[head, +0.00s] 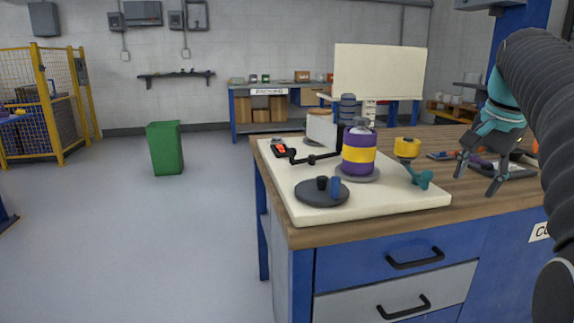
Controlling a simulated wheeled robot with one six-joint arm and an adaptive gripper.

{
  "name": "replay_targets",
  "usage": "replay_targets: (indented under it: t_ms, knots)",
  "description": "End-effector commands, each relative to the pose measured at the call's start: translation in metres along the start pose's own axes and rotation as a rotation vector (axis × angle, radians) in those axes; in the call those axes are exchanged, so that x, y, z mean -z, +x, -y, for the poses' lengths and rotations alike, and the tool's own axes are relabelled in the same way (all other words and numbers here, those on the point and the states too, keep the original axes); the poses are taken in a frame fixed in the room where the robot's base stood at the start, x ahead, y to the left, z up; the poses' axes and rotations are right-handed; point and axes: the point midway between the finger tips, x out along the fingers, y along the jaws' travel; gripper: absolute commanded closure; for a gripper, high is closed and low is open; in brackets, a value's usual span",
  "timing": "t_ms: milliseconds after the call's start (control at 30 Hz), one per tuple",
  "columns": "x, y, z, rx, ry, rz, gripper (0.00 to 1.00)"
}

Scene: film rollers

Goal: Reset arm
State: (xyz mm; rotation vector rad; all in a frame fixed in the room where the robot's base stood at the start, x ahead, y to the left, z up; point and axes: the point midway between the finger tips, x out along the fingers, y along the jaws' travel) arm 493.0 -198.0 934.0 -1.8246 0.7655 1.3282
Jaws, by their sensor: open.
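My gripper (478,180) hangs at the right of the head view, above the wooden bench top and just right of the cream board (405,196). Its fingers point down and are spread apart. Nothing shows between them. My dark ribbed arm runs down the right edge of the view. On the board stands a purple roller with a yellow band (358,155), upright on a grey round base. A dark round plate (322,192) with a blue peg lies at the board's front.
A yellow-topped piece (407,148) and a teal handle (420,178) are left of my gripper. Tools and a dark tray (512,170) lie behind and right of it. The bench (395,265) has drawers. A green bin (165,148) stands on open floor at left.

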Motion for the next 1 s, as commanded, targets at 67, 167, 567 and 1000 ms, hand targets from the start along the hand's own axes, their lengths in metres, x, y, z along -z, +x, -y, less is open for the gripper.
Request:
replay_targets:
  t_ms: [67, 167, 567, 1000]
  knots:
    - [-0.008, 0.013, -0.002, 0.000, -0.060, -0.008, 0.45]
    - [-0.024, 0.034, -0.006, 0.003, -0.158, -0.024, 0.45]
    - [-0.151, 0.113, -0.041, 0.025, -0.632, -0.100, 0.45]
    - [-0.298, 0.164, -0.107, 0.093, -0.936, -0.129, 0.45]
